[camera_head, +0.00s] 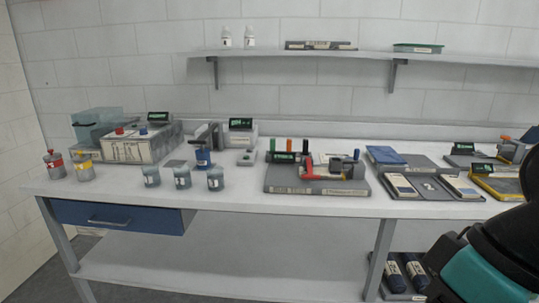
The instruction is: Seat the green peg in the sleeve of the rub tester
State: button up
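The rub tester (318,190) stands on the middle of the bench, a low grey base with a red arm and a dark grey block at its right end. Several small upright pegs stand in a row at its back left. The green peg (272,145) appears to be the leftmost of them, beside an orange one and a darker one. The sleeve is too small to make out for certain. My arm, black and teal, enters at the lower right. My gripper is outside the picture, so its state does not show.
Trays (434,187) and a yellow-edged device (497,184) lie to the right. A shelf (330,54) runs above. The bench's front edge is mostly clear.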

aim_at(335, 164)
jog(key=z, duration=0.3)
jog(key=k, duration=0.2)
jog(key=u, duration=1.4)
jog(key=i, duration=0.75)
jog(key=u, duration=0.45)
jog(key=i, duration=0.85)
jog(key=z, duration=0.85)
jog(key=i, duration=0.7)
jog(key=z, duration=0.75)
jog(key=i, duration=0.5)
jog(key=u, duration=0.05)
